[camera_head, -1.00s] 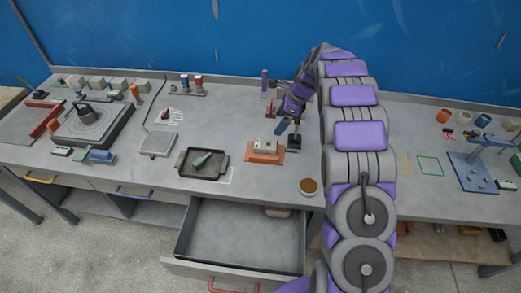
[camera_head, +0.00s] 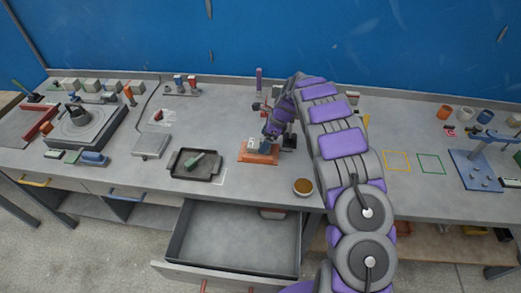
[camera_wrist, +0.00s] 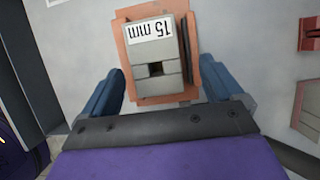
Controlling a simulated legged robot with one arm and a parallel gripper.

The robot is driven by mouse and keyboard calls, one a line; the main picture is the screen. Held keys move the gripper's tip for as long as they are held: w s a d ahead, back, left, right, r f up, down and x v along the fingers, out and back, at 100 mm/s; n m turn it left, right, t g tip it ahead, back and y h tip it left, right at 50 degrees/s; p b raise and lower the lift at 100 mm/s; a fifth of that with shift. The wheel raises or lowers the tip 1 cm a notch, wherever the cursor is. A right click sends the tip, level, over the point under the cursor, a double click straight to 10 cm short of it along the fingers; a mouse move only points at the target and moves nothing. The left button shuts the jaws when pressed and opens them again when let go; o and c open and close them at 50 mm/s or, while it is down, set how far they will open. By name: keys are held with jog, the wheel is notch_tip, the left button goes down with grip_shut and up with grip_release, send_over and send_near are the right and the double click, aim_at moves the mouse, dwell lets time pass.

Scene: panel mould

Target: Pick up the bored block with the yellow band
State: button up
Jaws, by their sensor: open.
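A grey block (camera_wrist: 155,68) with a square hole and a white "15 mm" label sits on an orange base (camera_wrist: 186,20) in the wrist view. In the head view the orange base (camera_head: 258,156) stands on the bench, with the block partly hidden by my gripper (camera_head: 266,145). My gripper (camera_wrist: 161,66) is open, its blue fingers on either side of the block, with gaps visible. I see no yellow band on this block; whether it is the named block I cannot tell.
A black tray (camera_head: 176,173) with a green item lies left of the base. A small bowl (camera_head: 303,187) stands at the front right. An open drawer (camera_head: 235,236) juts out below.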

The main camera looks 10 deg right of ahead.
aim_at(256, 144)
jog(key=shift+a+f, duration=0.1)
jog(key=shift+f, duration=0.6)
jog(key=shift+w+a+f, duration=0.1)
jog(key=shift+a+f, duration=0.05)
jog(key=shift+a, duration=1.2)
jog(key=shift+c, duration=1.5)
jog(key=shift+d, duration=0.8)
jog(key=c, duration=0.4)
jog(key=shift+d, duration=0.25)
jog(key=c, duration=0.3)
jog(key=shift+a, duration=0.5)
jog(key=c, duration=0.3)
jog(key=shift+a, duration=0.4)
